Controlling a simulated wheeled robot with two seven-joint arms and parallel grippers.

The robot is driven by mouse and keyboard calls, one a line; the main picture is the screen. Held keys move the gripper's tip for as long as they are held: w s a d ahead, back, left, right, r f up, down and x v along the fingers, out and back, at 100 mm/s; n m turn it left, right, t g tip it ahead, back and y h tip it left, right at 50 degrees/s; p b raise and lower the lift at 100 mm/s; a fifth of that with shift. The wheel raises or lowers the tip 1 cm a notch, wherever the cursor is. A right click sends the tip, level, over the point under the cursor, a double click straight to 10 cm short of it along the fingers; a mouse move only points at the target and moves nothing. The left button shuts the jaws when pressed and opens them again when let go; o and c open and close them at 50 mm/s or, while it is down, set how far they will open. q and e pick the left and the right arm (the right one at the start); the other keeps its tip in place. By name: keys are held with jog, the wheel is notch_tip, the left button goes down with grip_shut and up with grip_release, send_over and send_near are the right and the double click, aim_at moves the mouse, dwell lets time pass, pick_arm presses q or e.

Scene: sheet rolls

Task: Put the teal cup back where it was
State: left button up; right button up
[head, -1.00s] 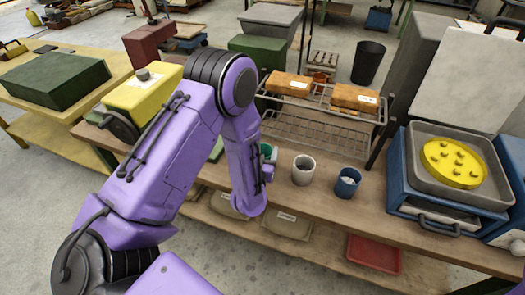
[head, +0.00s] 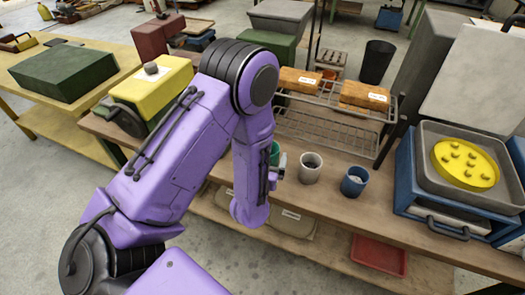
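The teal cup (head: 275,150) is mostly hidden behind my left forearm and gripper in the head view; only a small green-teal part shows, left of the grey-white cup (head: 310,170). My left gripper (head: 279,167) is at the teal cup, above the wooden bench (head: 330,205). Its fingers are small and largely hidden by the arm, so I cannot tell if they are open or shut on the cup. The grey-white cup and a blue cup (head: 354,182) stand upright on the bench to the right. My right gripper is not in view.
A wire rack (head: 325,130) with orange-brown packs (head: 365,95) stands behind the cups. A blue box (head: 425,200) bears a grey tray (head: 430,175) with a yellow disc (head: 464,163) at the right. A yellow machine (head: 150,90) is at the left. Bench room is clear before the cups.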

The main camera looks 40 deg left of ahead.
pick_arm(q)
jog(key=v, duration=0.7)
jog(key=s+a+f+n+g+h, duration=0.2)
jog(key=s+f+g, duration=0.9)
jog(key=s+f, duration=0.9)
jog(key=shift+a+f+g+h, duration=0.3)
jog(key=shift+f+g+h, duration=0.15)
jog(key=shift+f, duration=0.3)
